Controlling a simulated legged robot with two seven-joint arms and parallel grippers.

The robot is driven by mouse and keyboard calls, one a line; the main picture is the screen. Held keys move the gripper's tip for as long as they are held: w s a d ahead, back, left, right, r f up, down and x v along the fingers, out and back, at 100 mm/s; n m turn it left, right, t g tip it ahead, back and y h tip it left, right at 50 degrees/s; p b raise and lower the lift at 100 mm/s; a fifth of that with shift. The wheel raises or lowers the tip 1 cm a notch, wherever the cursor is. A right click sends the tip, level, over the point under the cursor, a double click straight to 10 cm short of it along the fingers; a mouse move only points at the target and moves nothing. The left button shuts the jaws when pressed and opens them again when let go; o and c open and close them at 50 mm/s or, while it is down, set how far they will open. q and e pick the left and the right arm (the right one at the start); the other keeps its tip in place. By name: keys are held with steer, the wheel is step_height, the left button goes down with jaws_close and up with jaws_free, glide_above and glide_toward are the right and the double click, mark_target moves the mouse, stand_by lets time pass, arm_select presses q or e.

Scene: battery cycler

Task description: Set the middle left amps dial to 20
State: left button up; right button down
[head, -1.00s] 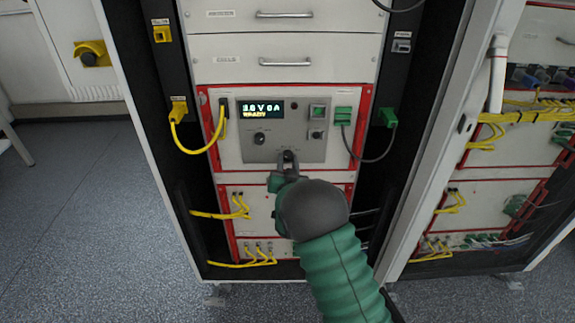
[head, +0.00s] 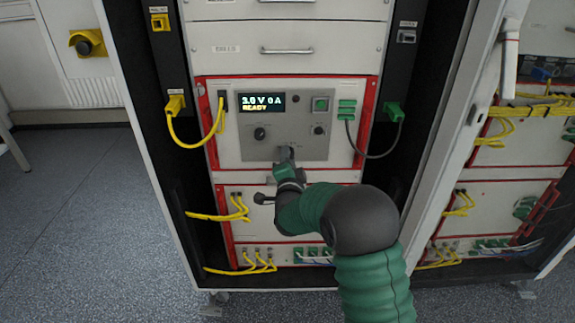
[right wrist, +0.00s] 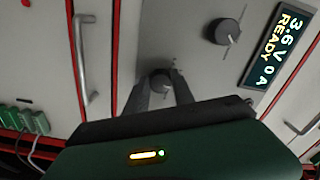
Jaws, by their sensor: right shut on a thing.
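The red-framed panel (head: 230,150) in the left cabinet has a grey control plate with a lit display (head: 261,105). In the right wrist view the display (right wrist: 280,45) reads 3.6 V, 0 A, READY. My right gripper (head: 286,158) is at the lower dial on this plate. In the right wrist view its fingertips are shut on that round dial (right wrist: 162,78), one on each side. The dial is mostly hidden by the fingers in the head view. The other black dial (head: 260,133), up and left of it, is untouched; it also shows in the right wrist view (right wrist: 222,32). My left gripper is not in view.
Yellow cables (head: 195,145) and a dark cable with green plugs (head: 393,112) hang beside the panel. Drawers (head: 285,32) are above. Another cabinet stands to the right.

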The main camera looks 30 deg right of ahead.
steer(key=shift+s+d+f+m+b, duration=0.15)
steer(key=shift+m+b, duration=0.25)
steer(key=shift+m, duration=0.25)
steer(key=shift+d+m+b, duration=0.1)
steer(key=shift+m+b, duration=0.25)
steer(key=shift+m, duration=0.3)
steer(key=c, duration=1.5)
jaws_free()
steer(key=o, duration=0.4)
steer(key=p+v, duration=0.3)
steer(key=v, duration=1.4)
